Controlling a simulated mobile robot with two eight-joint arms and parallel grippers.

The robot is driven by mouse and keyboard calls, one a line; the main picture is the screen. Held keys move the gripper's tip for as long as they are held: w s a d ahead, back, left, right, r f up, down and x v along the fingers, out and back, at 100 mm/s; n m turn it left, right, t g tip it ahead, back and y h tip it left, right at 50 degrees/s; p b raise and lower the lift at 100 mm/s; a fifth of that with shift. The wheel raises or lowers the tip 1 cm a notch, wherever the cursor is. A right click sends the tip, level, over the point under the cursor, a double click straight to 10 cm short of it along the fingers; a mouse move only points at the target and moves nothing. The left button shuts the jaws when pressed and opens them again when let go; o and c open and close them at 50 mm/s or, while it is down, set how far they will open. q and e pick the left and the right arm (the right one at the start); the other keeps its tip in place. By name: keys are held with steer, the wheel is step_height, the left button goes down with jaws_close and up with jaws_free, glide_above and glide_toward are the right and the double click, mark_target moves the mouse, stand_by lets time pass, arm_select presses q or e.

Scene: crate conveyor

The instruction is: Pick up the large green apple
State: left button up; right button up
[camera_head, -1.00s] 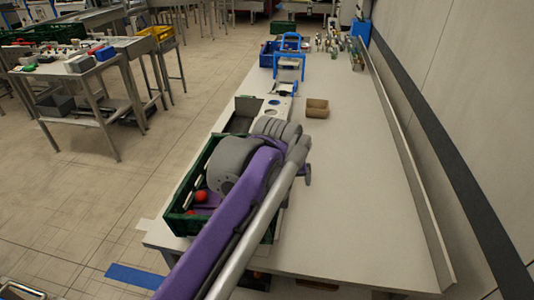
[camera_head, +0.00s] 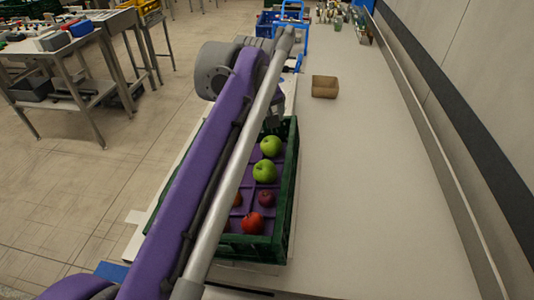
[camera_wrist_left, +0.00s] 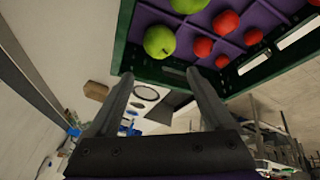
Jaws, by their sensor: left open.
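Two green apples lie in a dark green crate (camera_head: 286,190) with purple dividers. The nearer green apple (camera_head: 264,171) looks slightly bigger in the head view than the farther green apple (camera_head: 271,146); I cannot tell surely which is the large one. In the left wrist view, one green apple (camera_wrist_left: 159,41) sits near the crate wall and another green apple (camera_wrist_left: 189,5) is cut by the top edge. My left gripper (camera_wrist_left: 158,75) is open and empty near the crate's far end, its fingertips apart from the apples. In the head view it is mostly hidden by my arm.
Red apples (camera_head: 253,222) share the crate. A small brown box (camera_head: 324,87) stands on the white table (camera_head: 365,170) beyond it. A blue frame (camera_head: 290,25) and bottles are farther back. The table right of the crate is clear.

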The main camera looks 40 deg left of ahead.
mark_target(271, 141)
arm_select(q)
steer(key=x, duration=0.3)
steer(key=d+b+x, duration=0.1)
steer(key=x, duration=0.1)
steer(key=shift+s+f, duration=0.2)
steer(key=shift+f, duration=0.05)
steer(key=shift+w+f, duration=0.1)
steer(key=shift+f, duration=0.45)
steer(key=shift+b+x, duration=0.4)
steer(key=shift+x, duration=2.4)
steer(key=c, duration=1.1)
arm_select(e)
steer(key=f, duration=0.2)
steer(key=d+f, duration=0.1)
steer(key=shift+s, duration=0.25)
